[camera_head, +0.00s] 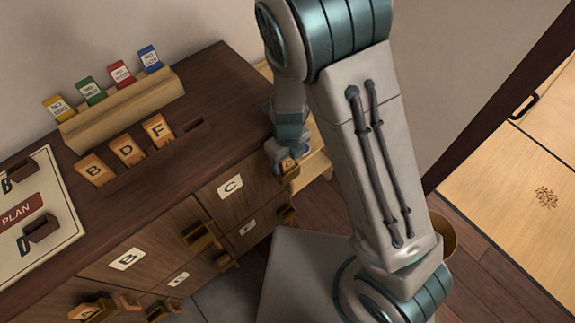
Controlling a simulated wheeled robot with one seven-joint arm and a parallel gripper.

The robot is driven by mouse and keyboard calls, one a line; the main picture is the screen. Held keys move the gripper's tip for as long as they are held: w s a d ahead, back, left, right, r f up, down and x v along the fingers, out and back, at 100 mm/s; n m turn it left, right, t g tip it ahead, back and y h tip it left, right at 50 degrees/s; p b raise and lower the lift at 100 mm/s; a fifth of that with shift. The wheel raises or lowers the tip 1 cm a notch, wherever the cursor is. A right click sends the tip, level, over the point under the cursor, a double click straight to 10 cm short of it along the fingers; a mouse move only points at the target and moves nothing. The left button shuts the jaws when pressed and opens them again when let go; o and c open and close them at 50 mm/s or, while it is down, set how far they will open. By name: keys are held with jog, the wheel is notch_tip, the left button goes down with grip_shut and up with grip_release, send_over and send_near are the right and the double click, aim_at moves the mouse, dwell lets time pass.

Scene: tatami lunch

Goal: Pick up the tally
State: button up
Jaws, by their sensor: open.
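Orange wooden tags lettered B (94,170), D (127,150) and F (158,129) lean in a row on the dark cabinet top; these look like tallies. I cannot tell which one is meant. My gripper (287,162) points down at the cabinet's right edge, by the brass handle near drawer C (230,186). It is well to the right of the tags, and open. The fingertips are small and partly hidden, and I see no tag clearly between them.
A wooden rack (122,112) holds yellow, green, red and blue cards behind the tags. A PLAN board (62,208) lies at left. Drawers with protruding brass handles (201,238) line the cabinet front. A round bin (441,236) stands on the floor, partly behind my arm.

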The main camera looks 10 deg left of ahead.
jog(key=c, duration=1.1)
jog(key=shift+o, duration=0.2)
jog(key=shift+r, duration=0.1)
